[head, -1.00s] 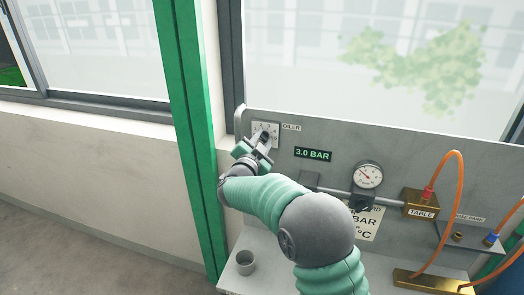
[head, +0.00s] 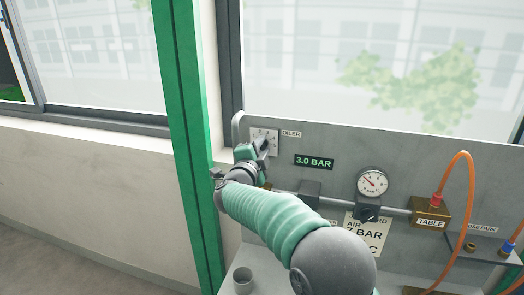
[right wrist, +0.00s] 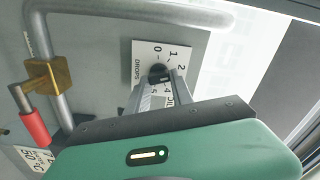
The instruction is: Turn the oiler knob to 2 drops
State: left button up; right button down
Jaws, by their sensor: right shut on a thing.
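The oiler dial plate (head: 271,134) is a white square at the upper left of the grey panel. In the right wrist view the plate (right wrist: 143,50) shows the word DROPS and the numbers 0, 1, 2 and 4, with others partly covered. The small black oiler knob (right wrist: 159,72) sits at its middle. My right gripper (right wrist: 160,78) is shut on the knob, one finger on each side. In the head view my right gripper (head: 263,146) covers the knob. I cannot read the knob's pointer clearly. My left gripper is not in view.
A 3.0 BAR display (head: 314,162), a round gauge (head: 372,182) and a brass TABLE block (head: 431,211) with an orange hose (head: 450,180) are to the right. A grey cup (head: 243,280) stands below. A green post (head: 186,150) is close on the left.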

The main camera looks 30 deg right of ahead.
dwell(0.3)
jog(key=c, duration=1.4)
grip_release()
jog(key=shift+w, duration=0.15)
jog(key=shift+o, duration=1.4)
jog(key=shift+w+f, duration=0.15)
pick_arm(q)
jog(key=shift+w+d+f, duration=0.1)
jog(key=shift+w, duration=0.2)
pick_arm(e)
jog(key=shift+d, duration=0.1)
jog(key=shift+s, duration=0.2)
pick_arm(q)
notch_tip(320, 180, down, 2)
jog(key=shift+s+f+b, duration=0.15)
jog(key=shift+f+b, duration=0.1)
jog(key=shift+b, duration=1)
pick_arm(e)
jog(key=v, duration=1.6)
jog(key=shift+a, duration=0.35)
jog(key=shift+s+f, duration=0.1)
